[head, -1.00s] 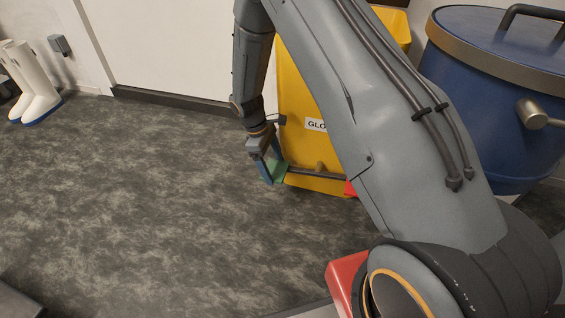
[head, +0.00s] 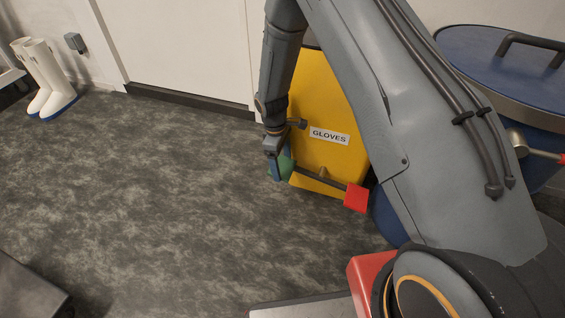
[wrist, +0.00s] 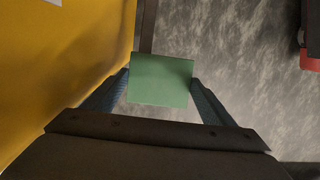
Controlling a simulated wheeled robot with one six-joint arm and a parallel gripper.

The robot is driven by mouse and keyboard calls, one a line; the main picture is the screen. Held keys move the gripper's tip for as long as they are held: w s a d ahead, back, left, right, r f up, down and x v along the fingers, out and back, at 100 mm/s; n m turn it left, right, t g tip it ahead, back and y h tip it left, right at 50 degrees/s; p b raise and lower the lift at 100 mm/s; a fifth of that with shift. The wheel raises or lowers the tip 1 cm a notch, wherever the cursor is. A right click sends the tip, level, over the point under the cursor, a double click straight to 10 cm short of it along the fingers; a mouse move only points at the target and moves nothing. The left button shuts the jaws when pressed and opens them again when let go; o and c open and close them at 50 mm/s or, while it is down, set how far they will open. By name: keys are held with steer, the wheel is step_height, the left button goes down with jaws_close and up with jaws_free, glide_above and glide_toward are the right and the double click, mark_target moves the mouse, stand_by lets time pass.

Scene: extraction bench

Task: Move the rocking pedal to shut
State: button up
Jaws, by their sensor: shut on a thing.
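The rocking pedal is a dark bar (head: 330,181) low at the front of the yellow GLOVES bin (head: 322,100). A green pad (head: 287,168) is at its left end and a red pad (head: 357,198) at its right end. In the head view the red end is lower in the picture than the green end. My gripper (head: 277,170) is shut on the green pad. In the wrist view the green pad (wrist: 160,80) fills the space between my two blue fingers. My arm hides part of the bin.
A blue drum (head: 500,70) with a lid handle and a side lever stands at the right, partly behind my arm. White boots (head: 48,82) stand by the wall at the far left. The grey floor (head: 150,190) left of the bin is clear.

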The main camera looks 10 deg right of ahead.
steer(key=shift+s+d, duration=0.2)
steer(key=shift+s, duration=0.05)
steer(key=o, duration=1.2)
steer(key=shift+d+r, duration=0.1)
steer(key=shift+r, duration=0.05)
steer(key=shift+w, duration=0.1)
steer(key=shift+a+r, duration=0.2)
steer(key=shift+r, duration=0.05)
steer(key=r+p, duration=0.1)
steer(key=r, duration=0.1)
steer(key=r+p, duration=0.1)
steer(key=r, duration=0.4)
steer(key=shift+w+a+r+p, duration=0.1)
steer(key=shift+w+a+p, duration=0.1)
steer(key=shift+a+p, duration=0.15)
steer(key=shift+r, duration=0.1)
